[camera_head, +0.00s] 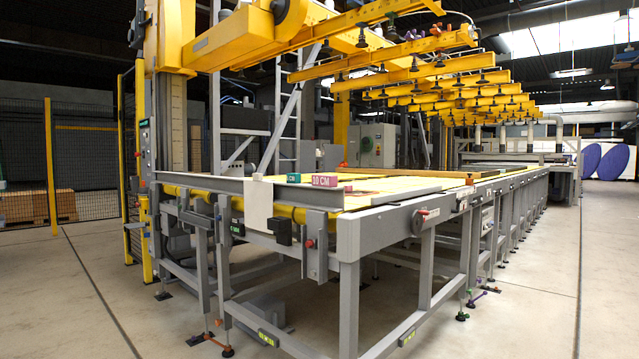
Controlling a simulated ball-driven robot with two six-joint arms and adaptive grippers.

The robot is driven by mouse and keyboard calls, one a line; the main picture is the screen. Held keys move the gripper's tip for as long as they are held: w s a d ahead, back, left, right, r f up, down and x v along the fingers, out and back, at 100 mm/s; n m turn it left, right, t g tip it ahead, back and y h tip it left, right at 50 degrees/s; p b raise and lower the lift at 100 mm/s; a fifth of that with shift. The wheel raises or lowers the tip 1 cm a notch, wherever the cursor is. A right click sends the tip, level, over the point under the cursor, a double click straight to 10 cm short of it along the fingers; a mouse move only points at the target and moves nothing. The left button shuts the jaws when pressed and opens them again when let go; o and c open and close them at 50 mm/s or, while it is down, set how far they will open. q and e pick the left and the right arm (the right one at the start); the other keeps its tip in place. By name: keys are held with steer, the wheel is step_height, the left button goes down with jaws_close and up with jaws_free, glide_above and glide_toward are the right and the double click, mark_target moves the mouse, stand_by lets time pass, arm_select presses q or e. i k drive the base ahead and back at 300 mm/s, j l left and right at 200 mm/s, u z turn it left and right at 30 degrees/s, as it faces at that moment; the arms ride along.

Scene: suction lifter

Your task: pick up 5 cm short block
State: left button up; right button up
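A small green block (293,178) sits on the near end of the roller table (385,196). Its lettering is too small to read with certainty but seems to end in "CM". A longer pink block (324,181) marked "10 CM" sits just to its right. Neither of my grippers shows in the head view, and nothing is seen holding either block.
A grey beam (222,186) runs along the table's near end, with a white piece (258,205) over it. Yellow suction-lifter bars (420,72) hang above the table. A yellow-framed fence (85,150) stands left. Open floor (545,290) lies to the right.

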mark_target(290, 178)
steer(key=i+j, duration=0.25)
steer(key=i, duration=0.15)
steer(key=i+j, duration=0.25)
steer(key=i, duration=0.15)
steer(key=u, duration=0.05)
